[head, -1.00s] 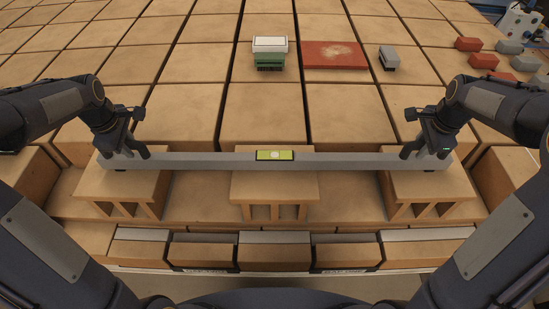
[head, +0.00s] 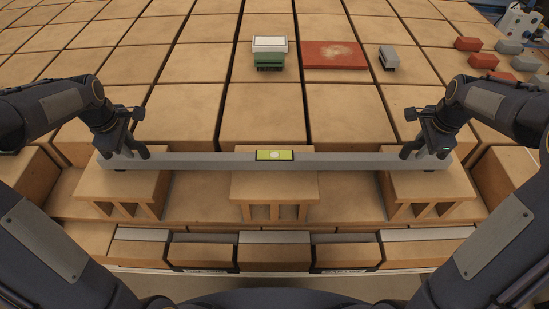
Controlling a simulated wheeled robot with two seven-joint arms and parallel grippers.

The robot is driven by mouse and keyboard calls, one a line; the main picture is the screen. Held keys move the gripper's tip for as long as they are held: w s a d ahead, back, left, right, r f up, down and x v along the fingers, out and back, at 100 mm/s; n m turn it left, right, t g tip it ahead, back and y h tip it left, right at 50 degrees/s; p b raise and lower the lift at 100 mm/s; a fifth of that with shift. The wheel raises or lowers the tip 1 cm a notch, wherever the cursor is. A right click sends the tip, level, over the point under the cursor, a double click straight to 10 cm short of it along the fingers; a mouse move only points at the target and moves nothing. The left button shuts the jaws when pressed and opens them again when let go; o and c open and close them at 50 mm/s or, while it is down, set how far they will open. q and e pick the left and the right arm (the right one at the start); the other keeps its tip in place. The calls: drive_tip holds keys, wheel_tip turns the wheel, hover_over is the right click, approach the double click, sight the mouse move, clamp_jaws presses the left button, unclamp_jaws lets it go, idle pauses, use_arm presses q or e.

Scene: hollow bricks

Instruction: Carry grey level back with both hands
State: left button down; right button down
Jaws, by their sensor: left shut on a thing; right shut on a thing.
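The grey level (head: 200,161) is a long bar with a yellow-green vial window in its middle. It lies level from left to right across three hollow bricks: the left one (head: 120,187), the middle one (head: 274,188) and the right one (head: 428,188). I cannot tell whether it touches their tops. My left gripper (head: 124,155) is shut on the level near its left end. My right gripper (head: 426,155) is shut on it near its right end. The fingers hide small parts of the bar.
Behind the level is a wide surface of large tan blocks. On it stand a green and white brush-like block (head: 269,53), a red board (head: 334,55) and a small grey block (head: 389,57). Several red and grey pieces (head: 483,61) lie at the far right. Lower bricks (head: 274,252) line the front.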

use_arm(q)
drive_tip(key=shift+w+r, duration=0.1)
drive_tip(key=shift+r, duration=0.1)
use_arm(e)
drive_tip(key=shift+w+r, duration=0.15)
drive_tip(key=shift+r, duration=0.05)
